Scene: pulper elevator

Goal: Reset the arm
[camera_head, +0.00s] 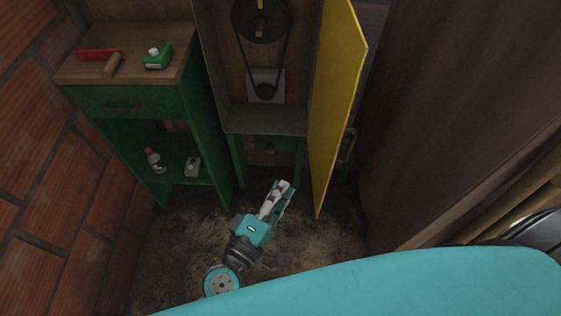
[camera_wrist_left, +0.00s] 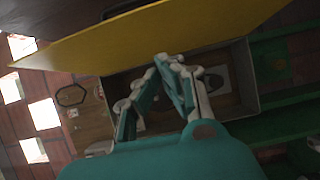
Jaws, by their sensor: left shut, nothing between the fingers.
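My left gripper (camera_head: 281,189) is at the middle of the head view, above the dirt floor and in front of the open cabinet. It is shut and empty. In the left wrist view its fingers (camera_wrist_left: 168,60) come together at the tips, below the yellow door (camera_wrist_left: 150,35). In the head view the yellow door (camera_head: 336,95) stands open to the right of the gripper, which appears apart from it. The cabinet (camera_head: 225,60) holds a belt and two pulleys, the larger pulley (camera_head: 261,18) above the smaller one (camera_head: 264,91). My right gripper is not in view.
A green cupboard (camera_head: 200,110) stands left, with a red tool (camera_head: 97,55) and a green container (camera_head: 158,56) on top. A bottle (camera_head: 155,160) and a small grey item (camera_head: 192,167) sit on its shelf. A brick wall (camera_head: 40,150) bounds the left; dark boards (camera_head: 440,110) the right.

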